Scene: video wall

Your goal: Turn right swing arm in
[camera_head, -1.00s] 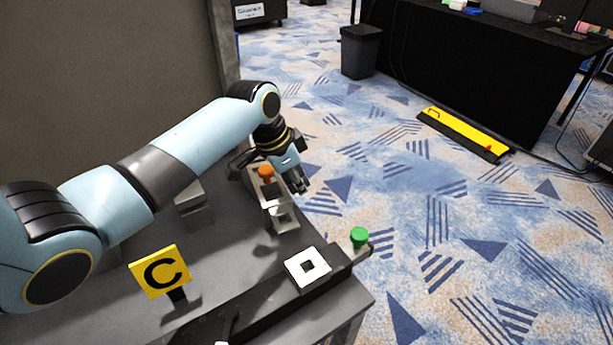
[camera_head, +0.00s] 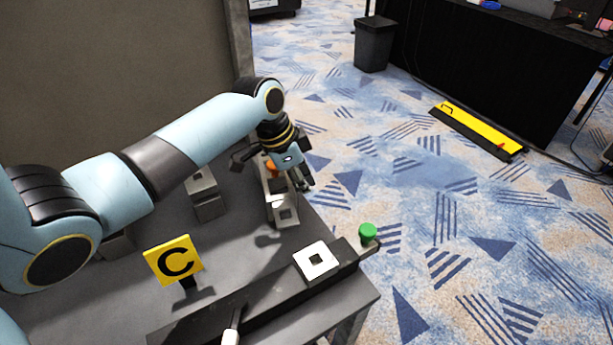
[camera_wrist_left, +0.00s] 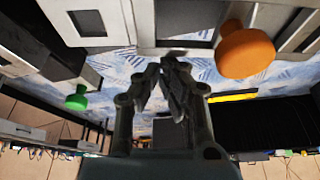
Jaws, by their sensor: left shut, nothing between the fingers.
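A light grey metal swing arm (camera_head: 282,198) with square openings and an orange knob (camera_head: 271,165) stands at the far right edge of the dark table. I take it for the right swing arm. My left gripper (camera_head: 303,183) is shut and empty, at the right side of this arm near the knob, partly covering it. In the left wrist view the shut fingers (camera_wrist_left: 167,72) point at the grey frame (camera_wrist_left: 185,25), and the orange knob (camera_wrist_left: 246,52) is to their right, apart from them. I cannot tell whether the fingers touch the frame. My right gripper is not in view.
A white square plate (camera_head: 316,261) and a green knob (camera_head: 368,232) are on the near rail. A yellow "C" sign (camera_head: 174,260) and a grey block (camera_head: 207,196) stand on the table (camera_head: 95,300). A brown-grey panel (camera_head: 120,70) rises behind; open carpet lies right.

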